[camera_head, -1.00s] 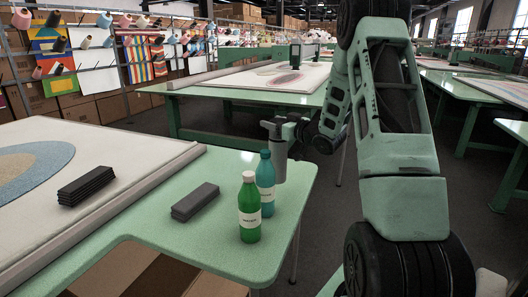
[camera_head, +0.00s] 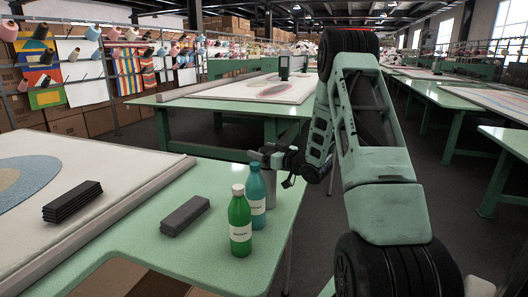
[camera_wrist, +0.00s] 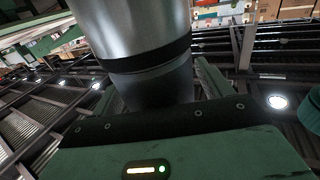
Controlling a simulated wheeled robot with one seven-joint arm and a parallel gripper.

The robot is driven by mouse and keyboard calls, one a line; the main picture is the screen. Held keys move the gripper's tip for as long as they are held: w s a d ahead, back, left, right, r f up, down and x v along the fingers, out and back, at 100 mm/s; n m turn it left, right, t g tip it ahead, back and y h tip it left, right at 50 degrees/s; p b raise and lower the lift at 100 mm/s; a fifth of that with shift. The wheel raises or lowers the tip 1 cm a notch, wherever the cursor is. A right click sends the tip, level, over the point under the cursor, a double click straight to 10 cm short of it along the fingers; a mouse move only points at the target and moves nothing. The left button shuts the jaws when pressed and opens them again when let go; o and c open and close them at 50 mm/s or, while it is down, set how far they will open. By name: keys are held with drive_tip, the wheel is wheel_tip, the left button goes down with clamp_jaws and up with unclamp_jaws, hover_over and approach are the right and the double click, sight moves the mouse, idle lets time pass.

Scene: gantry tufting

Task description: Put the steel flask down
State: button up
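The steel flask (camera_head: 270,190) is upright near the right edge of the green table (camera_head: 222,179). It is just behind and right of a teal bottle (camera_head: 256,194), which hides part of it. My gripper (camera_head: 277,158) is at the flask's upper part. In the wrist view the flask (camera_wrist: 130,30), silver with a dark band, stands between the two fingers (camera_wrist: 158,88), which close on its sides. The flask's base is hidden behind the bottle, so I cannot tell whether it touches the tabletop.
A green bottle (camera_head: 240,222) stands in front of the teal one. A dark grey block (camera_head: 185,215) lies to their left. A stack of black slabs (camera_head: 72,202) lies on the tufting frame (camera_head: 110,205). Bare tabletop lies around the grey block.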

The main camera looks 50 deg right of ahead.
drive_tip(key=shift+r, duration=0.1)
drive_tip(key=s+b, duration=0.2)
drive_tip(key=s, duration=1)
idle(0.4)
